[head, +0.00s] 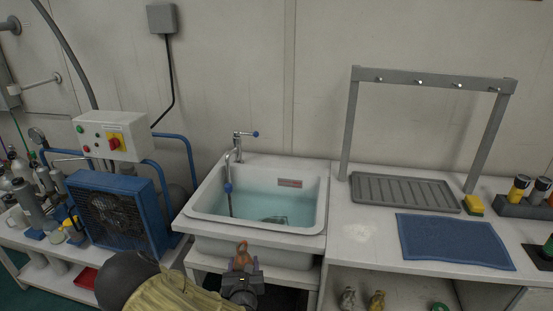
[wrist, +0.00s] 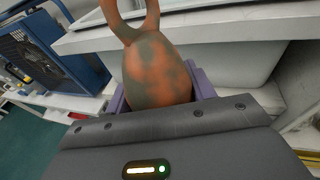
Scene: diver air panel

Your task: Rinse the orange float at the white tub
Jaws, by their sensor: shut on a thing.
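The orange float (wrist: 158,72) is a rounded orange body with grey-brown patches and a loop at its top. My gripper (head: 242,268) is shut on it, and the float shows in the head view (head: 242,251) just in front of the tub. The wrist view shows the float between my gripper's purple fingers (wrist: 160,95). The white tub (head: 205,226) holds clear bluish water, with a dark shape at the bottom that I cannot make out. A tap (head: 237,150) with blue handles stands at its back, and its hose or spout hangs into the tub.
A blue fan unit (head: 118,212) stands left of the tub. On the right counter are a grey drain tray (head: 405,192) under a hook rack (head: 435,82), a blue mat (head: 455,241), a yellow sponge (head: 474,204) and a bottle holder (head: 524,207). Counter beside the tub is clear.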

